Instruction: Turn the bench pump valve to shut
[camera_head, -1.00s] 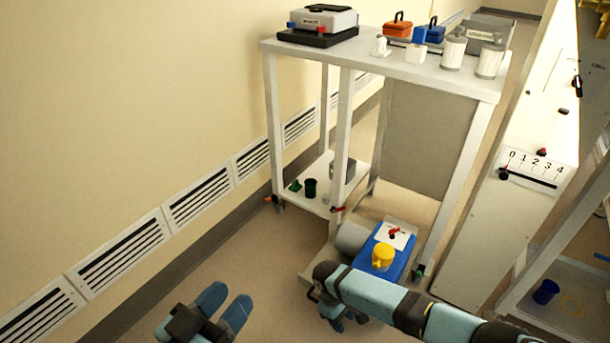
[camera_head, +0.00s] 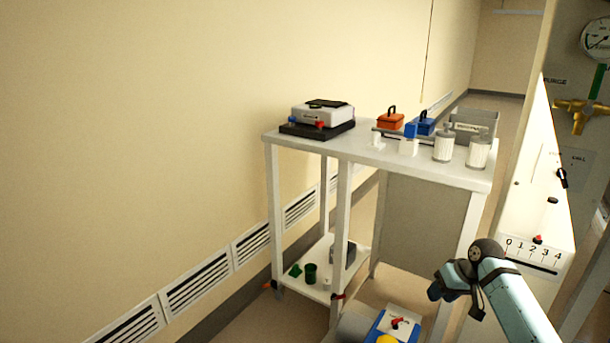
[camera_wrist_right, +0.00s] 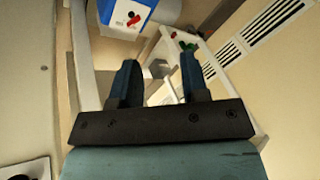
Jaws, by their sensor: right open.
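A blue pump unit (camera_head: 378,330) sits low at the bottom of the head view, cut off by the frame edge. On its white plate (camera_head: 407,328) is a red valve handle (camera_head: 397,322). A yellow part (camera_head: 387,340) shows in front of it. In the right wrist view the red handle (camera_wrist_right: 134,19) lies on the white plate at the top left. My right gripper (camera_head: 447,293) is above and to the right of the pump in the head view, apart from it. Its fingers (camera_wrist_right: 158,75) are spread and empty. My left gripper is out of view.
A white bench (camera_head: 345,148) stands behind, holding a balance-like device (camera_head: 322,115), an orange case (camera_head: 390,122), a blue case (camera_head: 426,125) and white jars (camera_head: 444,148). A white panel with a numbered scale (camera_head: 534,252) stands at the right.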

